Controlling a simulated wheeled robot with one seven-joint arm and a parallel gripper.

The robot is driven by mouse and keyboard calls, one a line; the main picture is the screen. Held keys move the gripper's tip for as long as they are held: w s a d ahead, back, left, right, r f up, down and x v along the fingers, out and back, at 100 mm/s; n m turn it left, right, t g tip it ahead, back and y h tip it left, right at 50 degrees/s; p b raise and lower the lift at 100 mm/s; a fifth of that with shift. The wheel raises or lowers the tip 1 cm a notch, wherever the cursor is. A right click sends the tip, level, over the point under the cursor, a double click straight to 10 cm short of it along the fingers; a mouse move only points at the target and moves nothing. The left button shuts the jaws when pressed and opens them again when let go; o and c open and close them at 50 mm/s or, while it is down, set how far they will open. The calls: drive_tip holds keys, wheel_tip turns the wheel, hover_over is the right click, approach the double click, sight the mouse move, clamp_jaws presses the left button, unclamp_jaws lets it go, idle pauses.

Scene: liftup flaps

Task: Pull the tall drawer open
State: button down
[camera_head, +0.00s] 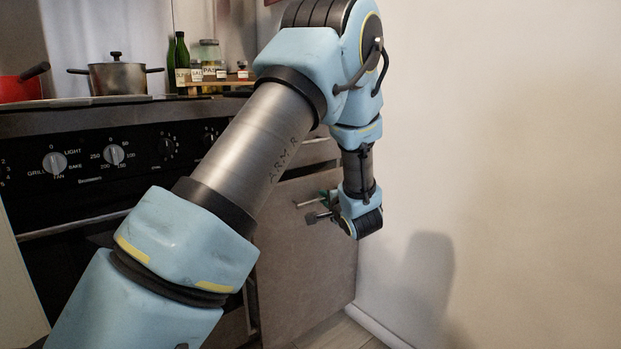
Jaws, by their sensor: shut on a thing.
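The tall drawer (305,275) has a grey-brown front at the right end of the kitchen unit, between the oven and the wall. My gripper (318,208) is at the upper part of this front, shut on the drawer's handle (305,203), a thin metal bar. The handle is small here and partly covered by the fingers. My arm crosses the view from lower left to upper right and hides the drawer's left upper part. A dark gap shows along the front's left edge lower down. I cannot tell how far the drawer stands out.
The oven (90,160) with knobs and a bar handle is left of the drawer. A steel pot (117,77), a red pan (20,88), bottles and jars stand on the counter. A bare wall (500,150) bounds the right side. A strip of floor shows below the drawer.

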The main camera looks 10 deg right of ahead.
drive_tip(key=s+d+p, duration=0.5)
drive_tip(key=s+p, duration=0.1)
drive_tip(key=s, duration=0.4)
drive_tip(key=s+d+p, duration=0.5)
drive_tip(key=s+p, duration=0.1)
drive_tip(key=s, duration=0.5)
drive_tip(key=c, duration=1.2)
unclamp_jaws()
drive_tip(key=shift+o, duration=0.2)
drive_tip(key=s+r+p, duration=0.1)
drive_tip(key=s+r, duration=0.1)
drive_tip(key=s, duration=0.8)
drive_tip(key=shift+s+d, duration=0.2)
drive_tip(key=shift+s, duration=0.1)
